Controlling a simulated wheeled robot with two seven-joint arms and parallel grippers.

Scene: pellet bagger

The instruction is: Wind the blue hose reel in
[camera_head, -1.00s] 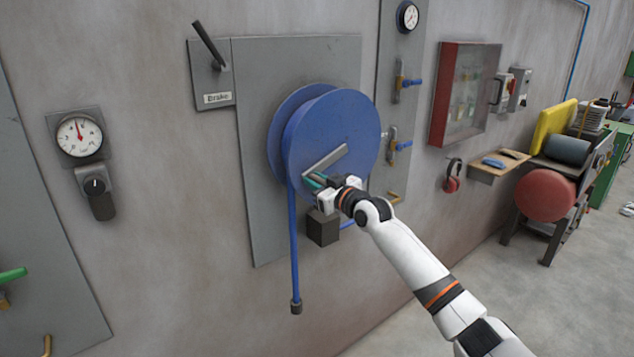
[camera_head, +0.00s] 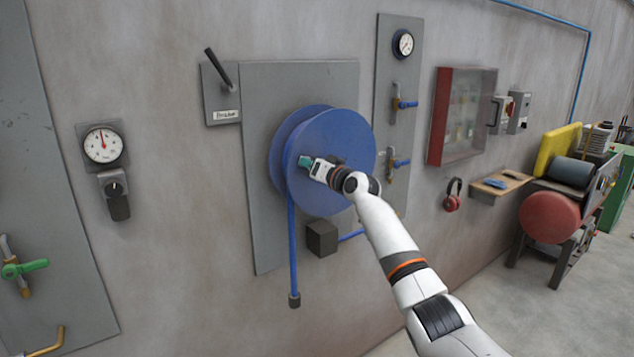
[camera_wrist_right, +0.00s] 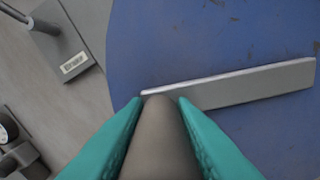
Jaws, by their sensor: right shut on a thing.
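The blue hose reel (camera_head: 345,135) is mounted on a grey wall plate, with its blue hose (camera_head: 292,245) hanging straight down from the left side to a dark end fitting. My right gripper (camera_head: 304,162) is at the left part of the reel's face. In the right wrist view its teal fingers (camera_wrist_right: 160,115) are shut on a dark, rounded crank handle (camera_wrist_right: 158,145). The grey crank arm (camera_wrist_right: 235,87) runs right from the handle across the blue disc. In the head view my gripper and wrist hide most of the crank. My left gripper is not in view.
A brake lever (camera_head: 218,68) on a labelled plate is at the reel's upper left. A dark block (camera_head: 321,238) sits just below the reel. Blue-handled valves (camera_head: 402,104) and a red cabinet (camera_head: 462,118) are to the right, a gauge (camera_head: 103,145) to the left.

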